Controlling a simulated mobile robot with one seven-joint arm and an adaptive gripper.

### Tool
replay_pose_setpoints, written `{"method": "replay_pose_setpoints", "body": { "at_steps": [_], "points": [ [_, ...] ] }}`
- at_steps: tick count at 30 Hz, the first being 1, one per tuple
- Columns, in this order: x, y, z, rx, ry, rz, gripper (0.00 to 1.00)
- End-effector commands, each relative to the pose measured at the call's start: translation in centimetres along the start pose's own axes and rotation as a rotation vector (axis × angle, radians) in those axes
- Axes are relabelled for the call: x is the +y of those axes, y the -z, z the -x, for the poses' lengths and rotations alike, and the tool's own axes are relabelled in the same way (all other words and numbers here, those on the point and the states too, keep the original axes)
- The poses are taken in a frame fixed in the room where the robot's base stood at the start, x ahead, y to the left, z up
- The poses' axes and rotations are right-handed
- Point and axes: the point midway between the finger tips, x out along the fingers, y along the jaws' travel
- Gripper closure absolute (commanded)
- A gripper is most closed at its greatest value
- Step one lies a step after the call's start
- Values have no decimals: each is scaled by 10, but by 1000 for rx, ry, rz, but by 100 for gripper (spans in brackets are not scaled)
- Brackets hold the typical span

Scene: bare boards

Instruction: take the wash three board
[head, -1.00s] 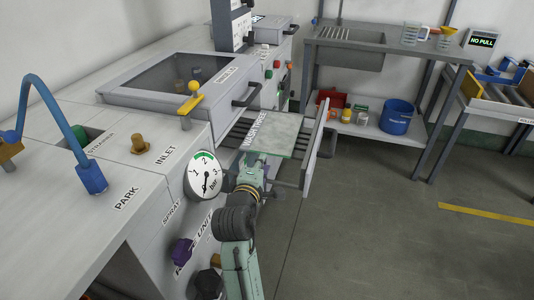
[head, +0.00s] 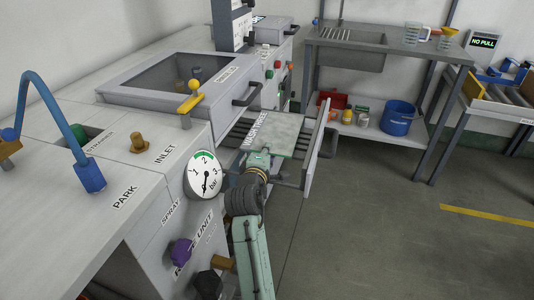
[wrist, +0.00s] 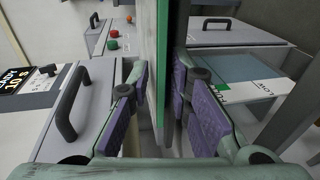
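A flat grey-green board (head: 275,136) lies level in the open drawer beneath the windowed lid. A label reading roughly "WASH THREE" (head: 257,131) shows beside its left edge. My gripper (head: 258,160) is at the board's near edge. In the wrist view the board (wrist: 162,75) appears edge-on, with a green stripe, between the two purple-padded fingers (wrist: 162,85). The fingers stand on either side of it and look open, with a gap at the pads; contact at the tips is hard to make out.
The drawer front (head: 318,150) rises right of the board, with a dark handle. The lid (head: 175,80) with its yellow knob is behind left. A pressure gauge (head: 205,174) stands near my arm. A steel sink table (head: 385,45) stands behind; the floor at right is clear.

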Motion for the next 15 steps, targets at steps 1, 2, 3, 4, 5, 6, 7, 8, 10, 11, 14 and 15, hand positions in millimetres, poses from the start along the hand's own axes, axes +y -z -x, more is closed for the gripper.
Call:
{"method": "replay_pose_setpoints", "body": {
  "at_steps": [1,2,3,4,5,6,7,8,10,11,14,15],
  "points": [
    [0,0,0,0,0,0,84],
    [0,0,0,0,0,0,85],
    [0,0,0,0,0,0,86],
    [0,0,0,0,0,0,87],
    [0,0,0,0,0,0,88],
    [0,0,0,0,0,0,90],
    [0,0,0,0,0,0,90],
    [0,0,0,0,0,0,92],
    [0,0,0,0,1,0,94],
    [0,0,0,0,1,0,95],
    [-1,0,0,0,2,0,98],
    [-1,0,0,0,2,0,100]
  ]
}}
